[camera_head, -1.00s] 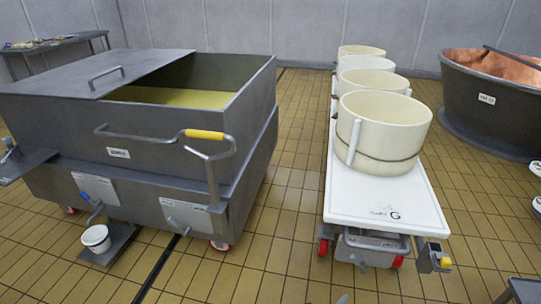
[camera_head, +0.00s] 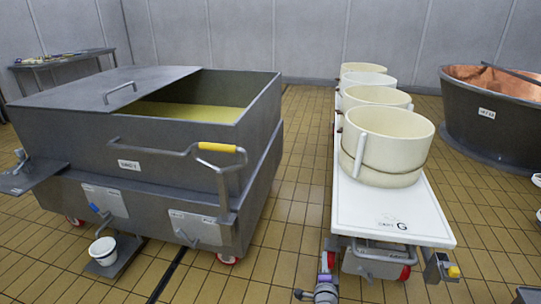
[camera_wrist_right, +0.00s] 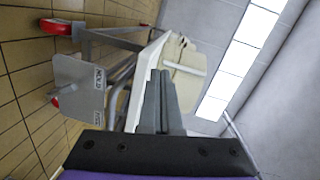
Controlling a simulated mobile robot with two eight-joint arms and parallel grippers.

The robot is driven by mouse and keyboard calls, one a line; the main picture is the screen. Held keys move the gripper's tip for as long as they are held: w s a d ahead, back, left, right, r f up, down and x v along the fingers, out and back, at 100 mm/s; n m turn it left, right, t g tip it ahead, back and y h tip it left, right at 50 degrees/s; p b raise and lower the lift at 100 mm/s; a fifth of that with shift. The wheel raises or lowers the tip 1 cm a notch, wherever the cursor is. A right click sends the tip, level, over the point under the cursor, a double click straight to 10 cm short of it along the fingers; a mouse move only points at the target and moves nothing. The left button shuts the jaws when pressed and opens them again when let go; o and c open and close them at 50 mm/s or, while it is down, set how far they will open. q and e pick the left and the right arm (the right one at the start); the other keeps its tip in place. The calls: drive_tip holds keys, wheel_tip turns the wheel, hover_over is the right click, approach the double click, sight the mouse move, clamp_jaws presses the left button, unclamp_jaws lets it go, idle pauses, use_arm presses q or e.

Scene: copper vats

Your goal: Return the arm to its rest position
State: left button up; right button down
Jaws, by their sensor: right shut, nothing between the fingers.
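My right gripper (camera_head: 328,262) shows at the bottom of the head view, beside the front left corner of the white cart. Part of my right wrist, with a purple band, shows below it. In the right wrist view the two grey fingers (camera_wrist_right: 162,82) are together and empty, pointing towards the cart's front end. I cannot tell whether they touch the cart. My left gripper is out of view.
The white-topped cart (camera_head: 382,215) carries several cream tubs (camera_head: 388,135) in a row. A grey wheeled vat (camera_head: 165,140) with yellowish contents stands left. A copper-lined vat (camera_head: 490,115) stands far right. Tiled floor is clear between cart and grey vat.

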drive_tip(key=s+a+r+n+g+y, duration=0.55)
drive_tip(key=s+r+n, duration=0.55)
drive_tip(key=s, duration=0.3)
drive_tip(key=s+d+f+n+g+h, duration=0.1)
drive_tip(key=s+d+n+g, duration=0.1)
drive_tip(key=s, duration=0.7)
drive_tip(key=s+d+f+n+g+h, duration=0.1)
drive_tip(key=s+f+n+g, duration=0.15)
drive_tip(key=s, duration=0.65)
drive_tip(key=s+d+n+g+h, duration=0.1)
drive_tip(key=s+d+n+g, duration=0.1)
drive_tip(key=s, duration=0.7)
use_arm(q)
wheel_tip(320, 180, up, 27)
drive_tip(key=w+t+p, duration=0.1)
drive_tip(key=p, duration=2.2)
drive_tip(key=shift+p, duration=0.4)
use_arm(e)
wheel_tip(320, 180, up, 26)
drive_tip(key=t, duration=0.1)
drive_tip(key=shift+w+r, duration=0.15)
drive_tip(key=shift+r, duration=0.05)
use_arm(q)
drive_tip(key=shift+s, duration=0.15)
use_arm(e)
drive_tip(key=shift+n, duration=0.25)
